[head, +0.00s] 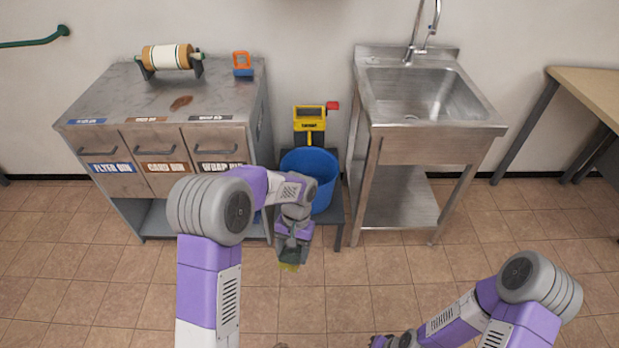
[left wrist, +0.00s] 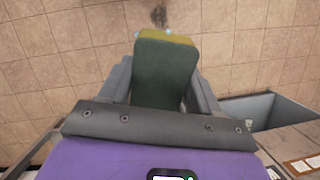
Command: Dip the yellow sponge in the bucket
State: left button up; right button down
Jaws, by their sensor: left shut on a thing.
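My left gripper (head: 290,258) is shut on the sponge (head: 289,267), which has a dark green face and a yellow edge. In the left wrist view the sponge (left wrist: 165,75) sits between the two fingers of the gripper (left wrist: 163,85), its green side toward the camera. The blue bucket (head: 322,168) stands on a low grey stand between the cabinet and the sink. The gripper and sponge are in front of the bucket and apart from it, over the floor. My forearm hides part of the bucket's left side. My right arm shows at lower right; its gripper fingers are not visible.
A steel cabinet (head: 226,140) with labelled drawers stands left of the bucket, a steel sink (head: 425,130) right of it. A wooden table (head: 595,85) is at far right. The tiled floor in front is clear.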

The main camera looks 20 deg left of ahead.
pick_arm(q)
notch_tip(320, 180, down, 13)
dwell(1.2)
jog(key=shift+r, duration=0.2)
dwell(1.8)
notch_tip(320, 180, up, 4)
jog(key=p, duration=0.3)
dwell(0.8)
